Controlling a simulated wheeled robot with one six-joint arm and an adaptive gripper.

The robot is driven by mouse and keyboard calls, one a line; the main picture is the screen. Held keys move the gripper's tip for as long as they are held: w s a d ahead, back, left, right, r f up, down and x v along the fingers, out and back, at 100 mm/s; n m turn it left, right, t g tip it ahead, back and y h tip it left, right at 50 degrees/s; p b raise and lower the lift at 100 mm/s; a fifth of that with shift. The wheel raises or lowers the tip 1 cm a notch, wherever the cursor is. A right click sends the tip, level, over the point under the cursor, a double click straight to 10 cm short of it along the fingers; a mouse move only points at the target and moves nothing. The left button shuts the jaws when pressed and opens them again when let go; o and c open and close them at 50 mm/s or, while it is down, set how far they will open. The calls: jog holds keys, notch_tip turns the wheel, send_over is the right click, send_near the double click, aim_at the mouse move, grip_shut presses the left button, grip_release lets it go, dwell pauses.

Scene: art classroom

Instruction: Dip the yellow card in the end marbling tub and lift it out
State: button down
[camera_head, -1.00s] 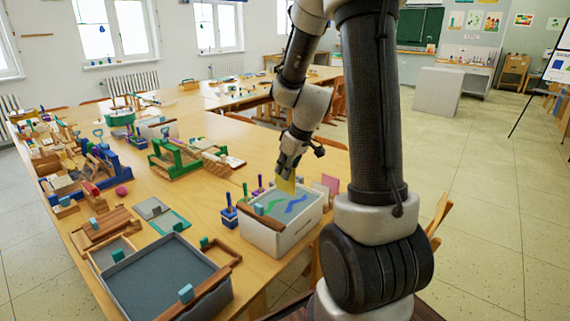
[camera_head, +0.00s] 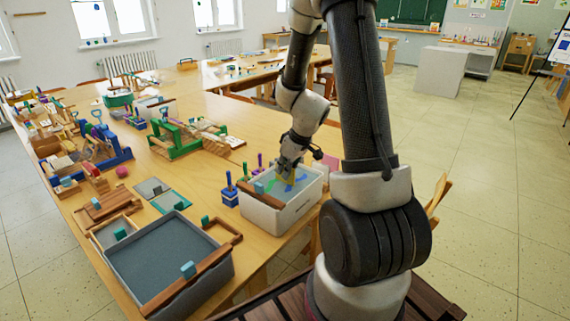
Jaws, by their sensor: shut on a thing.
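My gripper (camera_head: 289,162) points down over the white marbling tub (camera_head: 277,216) near the table's right edge. It is shut on the yellow card (camera_head: 287,176), which hangs below the fingers inside the tub's outline. The tub holds pale liquid with blue and green swirls. The card's lower end looks to be at or in the liquid; its exact depth cannot be told. A larger grey tub (camera_head: 160,257) with a wooden bar along its right side stands at the near end of the table.
Blue holders (camera_head: 229,192) with upright handles stand just left of the white tub. Green wooden frames (camera_head: 176,139) and several tools crowd the table's left. The floor to the right is clear.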

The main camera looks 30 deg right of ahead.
jog(key=shift+f, duration=2.55)
jog(key=shift+r, duration=5.2)
notch_tip(320, 180, up, 6)
jog(key=f, duration=0.1)
send_over(285, 182)
jog(key=shift+w+d+r, duration=0.1)
jog(key=shift+w+r, duration=0.05)
jog(key=shift+r, duration=0.1)
